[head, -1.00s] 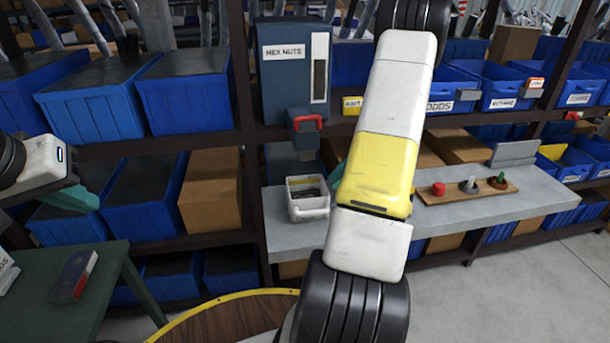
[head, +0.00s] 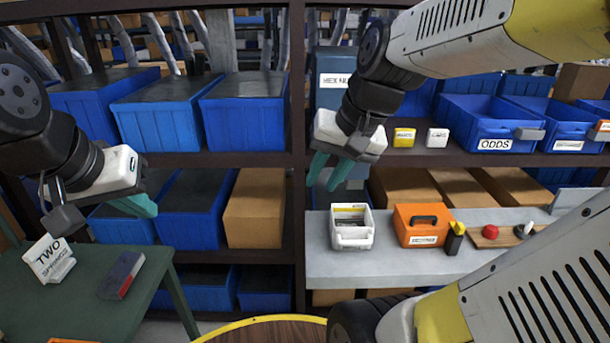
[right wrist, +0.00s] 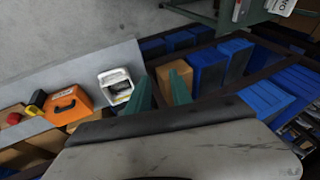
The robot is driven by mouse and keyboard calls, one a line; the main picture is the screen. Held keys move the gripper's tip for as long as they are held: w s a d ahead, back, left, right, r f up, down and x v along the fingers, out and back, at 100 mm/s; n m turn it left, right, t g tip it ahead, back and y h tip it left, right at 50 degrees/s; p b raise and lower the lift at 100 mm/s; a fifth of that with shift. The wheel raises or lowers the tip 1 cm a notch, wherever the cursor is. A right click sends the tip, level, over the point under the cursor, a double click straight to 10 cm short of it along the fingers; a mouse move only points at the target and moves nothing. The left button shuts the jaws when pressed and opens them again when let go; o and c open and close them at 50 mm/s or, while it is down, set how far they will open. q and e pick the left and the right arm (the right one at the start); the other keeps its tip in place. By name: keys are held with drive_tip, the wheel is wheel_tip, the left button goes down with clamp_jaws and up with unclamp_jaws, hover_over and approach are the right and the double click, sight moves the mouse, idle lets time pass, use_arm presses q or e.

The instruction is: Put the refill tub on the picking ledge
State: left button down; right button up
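The refill tub (head: 352,227) appears to be the white open tub with a front handle and dark contents. It stands upright on the grey ledge (head: 325,265), near its left end. It also shows in the right wrist view (right wrist: 118,86). My right gripper (head: 327,172) is above and to the left of the tub, apart from it. Its two teal fingers stand apart with nothing between them in the right wrist view (right wrist: 162,90). My left gripper (head: 140,206) hangs above the green table (head: 85,285); its finger gap is not clear.
An orange case (head: 420,224) and a black-and-yellow item (head: 454,238) stand right of the tub. A wooden board (head: 495,237) with a red knob lies beyond. The hex nuts dispenser (head: 333,100) is partly hidden behind my right arm. A white box (head: 50,258) sits on the green table.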

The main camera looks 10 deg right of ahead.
drive_tip(key=s+n, duration=0.1)
drive_tip(key=s+a+n+t, duration=0.1)
drive_tip(key=s+a+r+n, duration=0.1)
drive_tip(key=shift+s+t, duration=0.1)
drive_tip(key=shift+t, duration=0.3)
